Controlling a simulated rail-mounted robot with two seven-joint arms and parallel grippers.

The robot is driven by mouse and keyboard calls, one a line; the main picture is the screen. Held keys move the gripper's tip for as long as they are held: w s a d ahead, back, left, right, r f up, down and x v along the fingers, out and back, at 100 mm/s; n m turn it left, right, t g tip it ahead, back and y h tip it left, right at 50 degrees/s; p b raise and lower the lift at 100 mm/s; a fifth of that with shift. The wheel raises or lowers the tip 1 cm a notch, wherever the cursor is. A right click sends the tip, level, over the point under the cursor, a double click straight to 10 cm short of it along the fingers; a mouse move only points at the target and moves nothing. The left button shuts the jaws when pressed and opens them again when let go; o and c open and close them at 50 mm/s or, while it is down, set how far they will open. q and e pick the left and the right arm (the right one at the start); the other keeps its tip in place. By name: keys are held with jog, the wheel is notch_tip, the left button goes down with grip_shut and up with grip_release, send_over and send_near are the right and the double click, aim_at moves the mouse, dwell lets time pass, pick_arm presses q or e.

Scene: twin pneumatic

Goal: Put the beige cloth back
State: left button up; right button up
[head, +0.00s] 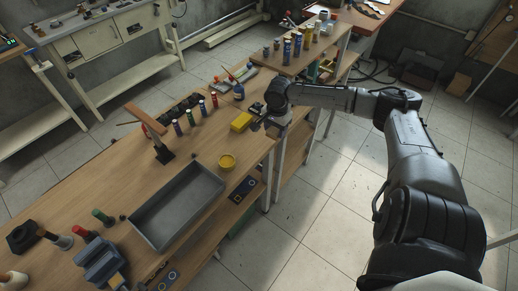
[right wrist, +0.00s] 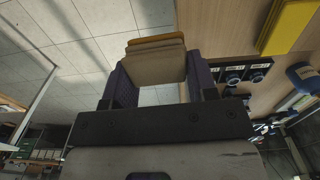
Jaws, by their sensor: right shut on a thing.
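The beige cloth (right wrist: 155,66) is a small folded stack with a tan-orange layer at one end. It sits between the two fingers of my right gripper (right wrist: 160,82) in the right wrist view. The gripper is shut on it. In the head view my right gripper (head: 272,126) is at the right edge of the wooden workbench (head: 110,185), beside a yellow block. The cloth is too small and hidden there to make out clearly. Pale floor tiles show beyond the cloth in the right wrist view. My left gripper is not in view.
The yellow block (head: 241,122) and a yellow round tin (head: 227,162) are near my right gripper. A grey open tray (head: 207,206) lies nearer. Several small bottles stand behind. A second bench (head: 318,57) with cans adjoins at the back. Tiled floor is free at right.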

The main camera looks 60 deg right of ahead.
jog(key=d, duration=0.1)
jog(key=b, duration=0.4)
send_over(250, 144)
jog(key=shift+m, duration=0.3)
notch_tip(250, 144, down, 8)
jog(key=shift+s+a+r, duration=0.1)
jog(key=shift+r, duration=0.15)
jog(key=shift+f+b, duration=0.75)
jog(key=shift+f, duration=1.3)
jog(key=o, duration=0.4)
jog(key=shift+f, duration=0.1)
jog(key=o, duration=0.4)
